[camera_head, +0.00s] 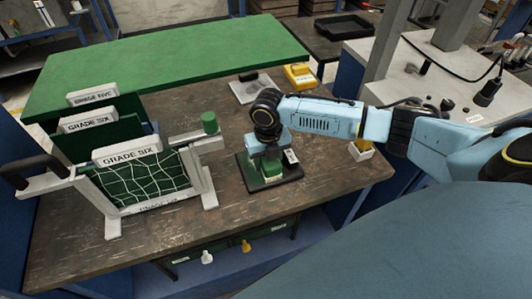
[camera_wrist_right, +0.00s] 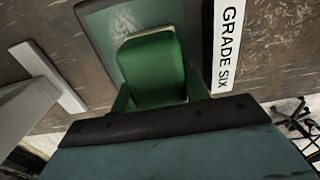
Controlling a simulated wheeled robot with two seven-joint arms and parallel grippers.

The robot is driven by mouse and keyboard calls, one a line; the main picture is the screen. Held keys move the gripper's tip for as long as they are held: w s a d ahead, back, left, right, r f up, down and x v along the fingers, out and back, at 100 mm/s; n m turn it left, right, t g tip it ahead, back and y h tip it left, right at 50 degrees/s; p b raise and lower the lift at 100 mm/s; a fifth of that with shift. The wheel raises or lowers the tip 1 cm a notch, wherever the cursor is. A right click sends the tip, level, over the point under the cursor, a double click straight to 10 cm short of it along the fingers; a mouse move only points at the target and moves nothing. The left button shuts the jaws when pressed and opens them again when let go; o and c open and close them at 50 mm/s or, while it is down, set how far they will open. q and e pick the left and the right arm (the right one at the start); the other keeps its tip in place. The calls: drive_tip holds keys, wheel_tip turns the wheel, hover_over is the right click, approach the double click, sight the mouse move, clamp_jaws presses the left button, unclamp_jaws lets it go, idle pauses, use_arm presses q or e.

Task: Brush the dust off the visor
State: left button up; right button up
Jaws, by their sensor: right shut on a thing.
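My right gripper (camera_head: 267,150) points down over the table and is shut on a green block (camera_head: 270,168). In the right wrist view the green block (camera_wrist_right: 152,72) sits between the jaws, with a pale far edge. Under it is a dark flat plate (camera_head: 258,185), which also shows in the right wrist view (camera_wrist_right: 97,60). A whitish, dust-like smear (camera_wrist_right: 122,22) lies on this plate beyond the block. I cannot tell whether the block touches the plate, or for certain whether the plate is the visor. My left gripper is not in view.
A white rack (camera_head: 113,222) with green panels and grade labels stands left of the plate. A grey smeared sheet (camera_head: 252,89) and a yellow object (camera_head: 299,76) lie behind. The brown table (camera_head: 240,225) is clear in front.

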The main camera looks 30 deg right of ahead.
drive_tip(key=shift+s, duration=0.15)
drive_tip(key=shift+w+d+b, duration=0.2)
drive_tip(key=shift+w+b, duration=0.2)
drive_tip(key=shift+w, duration=0.55)
drive_tip(key=shift+w, duration=0.15)
drive_tip(key=shift+w+d+f+b, duration=0.1)
drive_tip(key=shift+w+d+b, duration=0.1)
drive_tip(key=shift+w+b, duration=0.5)
drive_tip(key=shift+w, duration=0.1)
